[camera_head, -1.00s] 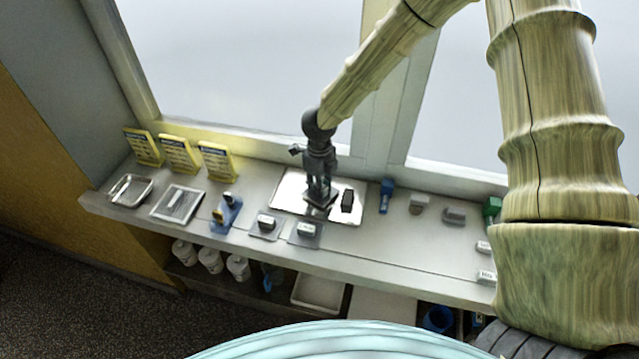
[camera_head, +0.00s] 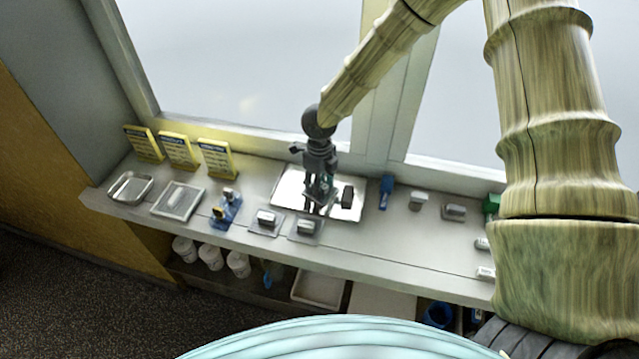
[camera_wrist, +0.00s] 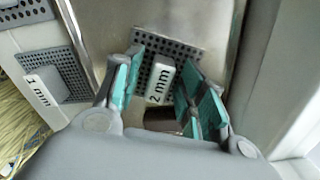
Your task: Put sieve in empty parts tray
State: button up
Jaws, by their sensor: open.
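A sieve marked "2 mm" (camera_wrist: 160,82), a dark perforated plate with a pale block handle, shows in the wrist view between my fingers. My gripper (camera_head: 317,206) is over the large bright tray (camera_head: 350,213) in the head view. In the wrist view my gripper (camera_wrist: 163,100) is open, with a teal-padded finger on each side of the handle. Contact with it cannot be told. In the head view the sieve is mostly hidden by my gripper. At the far left is a shallow metal tray (camera_head: 117,197) that looks empty. Beside it a second tray (camera_head: 158,211) holds something pale.
Two other sieves (camera_head: 266,219) (camera_head: 306,227) stand in front of the bright tray; one reads "1 mm" (camera_wrist: 43,88). A dark block (camera_head: 347,197) is right of my gripper. A blue stand (camera_head: 228,207), yellow signs (camera_head: 178,150) and the window frame (camera_head: 385,100) are near.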

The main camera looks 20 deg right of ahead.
notch_tip(320, 180, up, 12)
jog(key=b, duration=0.3)
dwell(0.3)
